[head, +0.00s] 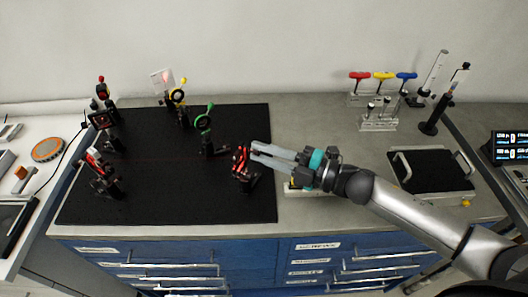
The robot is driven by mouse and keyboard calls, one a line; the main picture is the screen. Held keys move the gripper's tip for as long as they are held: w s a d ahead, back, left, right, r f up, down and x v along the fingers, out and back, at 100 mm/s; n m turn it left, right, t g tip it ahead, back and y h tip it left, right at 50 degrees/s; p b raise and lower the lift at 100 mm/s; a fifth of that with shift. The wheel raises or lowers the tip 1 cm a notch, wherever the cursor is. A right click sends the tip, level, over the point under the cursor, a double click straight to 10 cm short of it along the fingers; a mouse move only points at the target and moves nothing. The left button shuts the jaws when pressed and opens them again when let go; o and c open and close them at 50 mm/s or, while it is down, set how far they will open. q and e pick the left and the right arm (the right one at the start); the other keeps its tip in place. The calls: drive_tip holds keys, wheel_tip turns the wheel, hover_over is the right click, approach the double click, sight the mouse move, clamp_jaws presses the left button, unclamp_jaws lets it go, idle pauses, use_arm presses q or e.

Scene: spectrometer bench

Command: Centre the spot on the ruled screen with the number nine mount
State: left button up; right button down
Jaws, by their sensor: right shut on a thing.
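My right gripper (251,152) comes in from the right and is shut on a part of the red-and-black mount (241,168) at the right of the black breadboard (165,205). The exact part held is too small to tell. The small pale ruled screen (160,84) stands at the back left, with a reddish spot (168,77) on its upper right part. The rulings and any number on the mounts are too small to read, so I cannot tell which is number nine. My left gripper is not in view.
A green-ringed mount (204,122) and a yellow-ringed mount (178,96) stand on the breadboard. Several red or black mounts (103,178) line its left side. Coloured T-handle drivers (383,76) stand at the back right, and a black-topped tray (433,172) with handles lies right.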

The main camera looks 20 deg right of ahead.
idle(0.3)
drive_tip(key=c, duration=0.8)
unclamp_jaws()
drive_tip(key=shift+o, duration=0.2)
drive_tip(key=b+v, duration=0.1)
drive_tip(key=v, duration=1.4)
drive_tip(key=shift+s+d+r, duration=0.1)
